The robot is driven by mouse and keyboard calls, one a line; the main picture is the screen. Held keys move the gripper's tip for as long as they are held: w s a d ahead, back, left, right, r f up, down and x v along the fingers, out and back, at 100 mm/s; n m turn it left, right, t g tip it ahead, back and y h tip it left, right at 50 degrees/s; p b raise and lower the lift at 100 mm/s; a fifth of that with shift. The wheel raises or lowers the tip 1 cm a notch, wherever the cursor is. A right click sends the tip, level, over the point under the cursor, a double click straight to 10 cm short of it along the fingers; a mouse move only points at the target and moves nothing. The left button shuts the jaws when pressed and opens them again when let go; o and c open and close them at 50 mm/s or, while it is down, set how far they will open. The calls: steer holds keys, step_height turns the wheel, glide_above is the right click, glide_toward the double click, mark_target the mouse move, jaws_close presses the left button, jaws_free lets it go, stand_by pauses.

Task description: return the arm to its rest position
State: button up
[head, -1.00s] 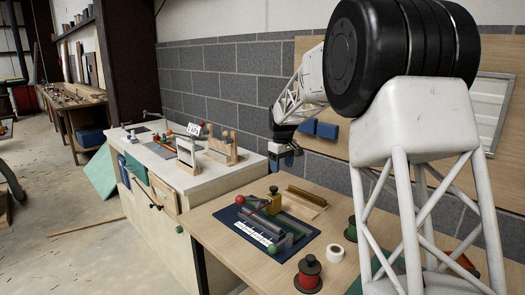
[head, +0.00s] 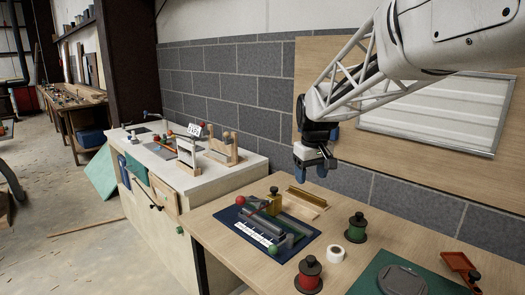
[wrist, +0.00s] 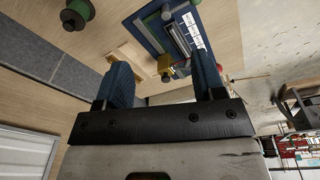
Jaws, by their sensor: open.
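My gripper (head: 315,168) hangs from my white lattice arm above the back edge of the wooden workbench (head: 215,228), in front of the wall. Its two blue fingers are apart with nothing between them. In the wrist view my gripper (wrist: 165,85) also shows its blue fingers spread and empty, with the bench surface beyond. Below and to the left in the head view, a blue mat (head: 240,222) carries a grey tool with a red ball and a green ball. A brass block (head: 274,203) stands at its back edge. My gripper touches none of these.
A green spool (head: 356,228), a red spool (head: 309,275) and a white tape roll (head: 336,253) stand on the bench. A green mat (head: 440,283) with a grey disc lies at front right, near a red-orange tray (head: 460,262). A white-topped counter (head: 190,178) stands left.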

steer(key=s+d+f+m, duration=0.1)
steer(key=s+f, duration=0.1)
steer(key=s, duration=1)
steer(key=s+d+f+m+t, duration=0.1)
steer(key=s+d+f+m, duration=0.1)
steer(key=s, duration=1)
steer(key=s+d+f+m, duration=0.2)
steer(key=s+f, duration=0.2)
steer(key=s, duration=0.8)
steer(key=shift+s, duration=0.4)
steer(key=shift+r, duration=0.1)
